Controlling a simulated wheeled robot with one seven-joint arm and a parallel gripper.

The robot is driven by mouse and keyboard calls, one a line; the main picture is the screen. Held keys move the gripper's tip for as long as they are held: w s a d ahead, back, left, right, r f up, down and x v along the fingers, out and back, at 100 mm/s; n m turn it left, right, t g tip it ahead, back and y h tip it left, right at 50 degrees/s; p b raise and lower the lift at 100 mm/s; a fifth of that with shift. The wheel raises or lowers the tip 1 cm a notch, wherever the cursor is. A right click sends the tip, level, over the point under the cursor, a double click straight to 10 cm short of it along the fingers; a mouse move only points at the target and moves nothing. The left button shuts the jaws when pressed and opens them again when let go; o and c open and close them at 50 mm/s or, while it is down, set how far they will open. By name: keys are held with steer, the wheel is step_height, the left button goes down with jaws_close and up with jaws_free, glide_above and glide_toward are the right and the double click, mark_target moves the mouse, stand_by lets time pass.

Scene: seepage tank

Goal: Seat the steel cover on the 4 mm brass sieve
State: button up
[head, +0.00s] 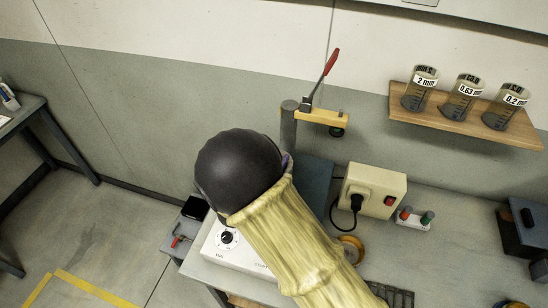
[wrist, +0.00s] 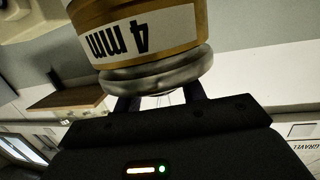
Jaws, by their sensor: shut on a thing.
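The brass sieve (wrist: 170,28) with a "4 mm" label fills the top of the wrist view, its label upside down there. A rounded grey steel piece, which looks like the steel cover (wrist: 160,74), lies along the sieve's labelled-side edge nearest my gripper (wrist: 160,98). The two dark fingers are shut on this steel piece. Cover and sieve look to be touching or very close; I cannot tell whether the cover is fully seated. In the head view my arm hides the gripper, cover and sieve.
A post (head: 288,130) carries a yellow clamp arm (head: 320,116) with a red lever (head: 332,62). A cream switch box (head: 372,192) with a plug stands right of my arm. A wall shelf (head: 465,128) holds labelled jars. A white control panel (head: 235,248) lies below my arm.

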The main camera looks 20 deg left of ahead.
steer(key=shift+f, duration=0.3)
steer(key=o, duration=1.2)
steer(key=shift+s, duration=0.1)
steer(key=s+r+b, duration=0.1)
steer(key=s, duration=0.4)
steer(key=s+r+b, duration=0.1)
steer(key=s+b, duration=0.1)
steer(key=s, duration=0.4)
steer(key=s+b, duration=0.2)
steer(key=s, duration=0.4)
steer(key=shift+a+r, duration=0.25)
steer(key=shift+r, duration=0.15)
